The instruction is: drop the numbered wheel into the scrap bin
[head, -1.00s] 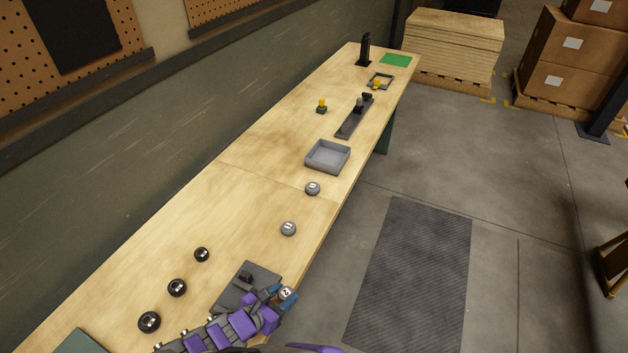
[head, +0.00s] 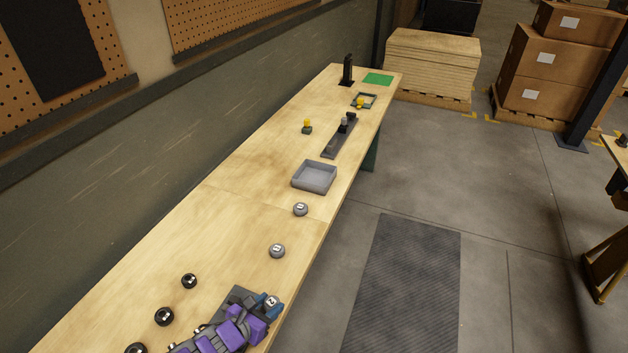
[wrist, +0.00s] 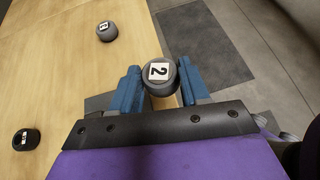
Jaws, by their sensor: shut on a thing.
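My gripper (head: 267,303) is shut on a grey wheel with a white label reading 2 (head: 271,301), at the near right edge of the bench. In the wrist view the wheel (wrist: 158,72) sits between the two blue fingers of my gripper (wrist: 160,82), its label facing the camera. An empty, shallow grey open box (head: 315,178) stands on the bench farther along, well beyond my gripper. It is the only bin-like container in view; I cannot tell whether it is the scrap bin.
Two grey labelled wheels (head: 277,251) (head: 300,209) lie between my gripper and the box. Several black wheels (head: 164,316) lie at left. A dark plate (head: 238,293) is partly hidden under my arm. Farther along stand a dark rail (head: 338,138) and yellow-topped parts (head: 307,125). Floor beside the bench is clear.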

